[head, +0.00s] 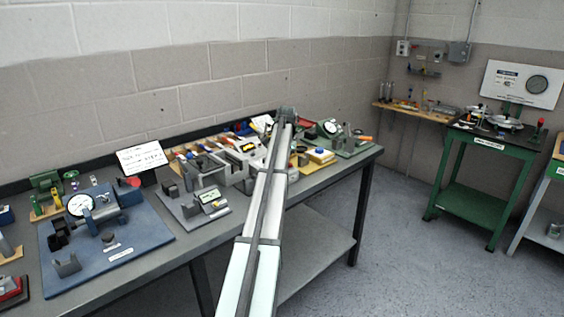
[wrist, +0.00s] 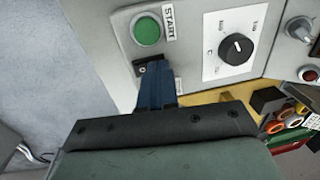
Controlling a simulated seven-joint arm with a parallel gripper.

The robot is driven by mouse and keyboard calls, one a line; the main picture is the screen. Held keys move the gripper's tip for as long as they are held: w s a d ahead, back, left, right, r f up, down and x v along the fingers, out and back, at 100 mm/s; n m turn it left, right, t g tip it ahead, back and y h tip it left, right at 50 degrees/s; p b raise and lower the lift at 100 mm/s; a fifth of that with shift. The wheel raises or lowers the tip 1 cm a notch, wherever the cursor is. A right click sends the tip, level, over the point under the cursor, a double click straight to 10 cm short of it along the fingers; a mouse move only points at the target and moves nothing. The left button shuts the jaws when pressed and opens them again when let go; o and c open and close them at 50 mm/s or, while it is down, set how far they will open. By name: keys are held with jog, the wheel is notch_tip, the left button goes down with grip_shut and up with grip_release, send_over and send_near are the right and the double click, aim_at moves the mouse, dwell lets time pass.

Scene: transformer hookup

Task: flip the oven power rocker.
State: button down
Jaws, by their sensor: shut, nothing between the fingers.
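In the wrist view, a light grey control panel (wrist: 190,60) carries a green START button (wrist: 147,31) and a black dial (wrist: 236,48) on a white scale plate. A small black rocker (wrist: 139,66) sits just below the green button, partly hidden by my fingers. My gripper (wrist: 156,68) is shut and empty, its dark blue fingertips at the rocker's right side. I cannot tell whether they touch it. In the head view my gripper (head: 288,112) is at the far end of the long bench, and my arm hides what lies beneath it.
Right of the panel are a silver knob (wrist: 299,28), a red button (wrist: 309,75) and several coloured rings (wrist: 290,115). The grey bench (head: 225,225) holds several fixtures, including a blue plate (head: 150,240) with a dial gauge. A green cart (head: 478,150) stands apart at the right.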

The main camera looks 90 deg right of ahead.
jog(key=shift+d+f, duration=0.1)
jog(key=shift+f, duration=0.15)
jog(key=shift+s+a, duration=0.1)
jog(key=shift+a, duration=0.1)
jog(key=shift+s+a+r, duration=0.25)
jog(key=shift+s+a, duration=0.15)
jog(key=shift+s, duration=0.05)
dwell(0.3)
notch_tip(320, 180, up, 14)
jog(key=s+a, duration=0.1)
dwell(0.5)
jog(key=shift+s+a, duration=0.1)
